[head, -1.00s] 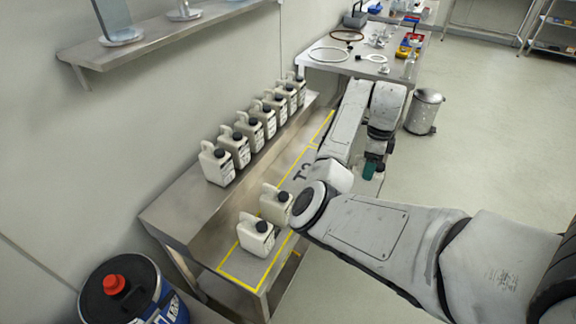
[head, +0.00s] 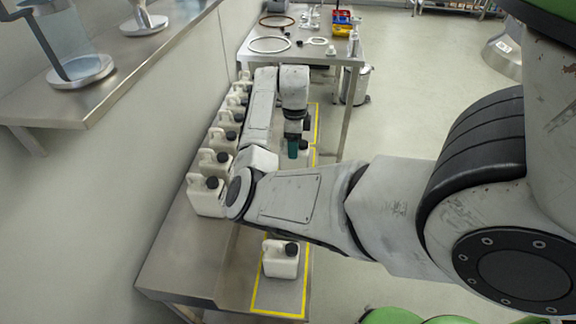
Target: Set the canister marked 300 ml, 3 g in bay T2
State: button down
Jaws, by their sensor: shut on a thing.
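My gripper (head: 294,142) points down over the far part of the bench's yellow-lined strip. It is shut on a white canister (head: 304,158) with a dark cap, mostly hidden by the gripper. I cannot read the canister's label, nor tell whether it touches the bench. The far yellow-lined area (head: 317,125) shows beside the gripper. The T2 marking is hidden behind my arm now. Another white canister (head: 280,262) with a black cap stands upright in the near yellow-lined bay (head: 275,306).
A steel shelf (head: 110,75) with glassware juts out at upper left. A further table (head: 290,50) with rings and small parts stands beyond. A bin (head: 357,85) stands behind.

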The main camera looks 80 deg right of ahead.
aim_at(294, 161)
jog(key=shift+f+p, duration=0.3)
jog(key=shift+f, duration=3.5)
jog(key=shift+f, duration=0.15)
jog(key=shift+c, duration=0.8)
grip_release()
notch_tip(294, 161, up, 12)
jog(key=shift+r+b, duration=0.2)
jog(key=shift+b, duration=0.5)
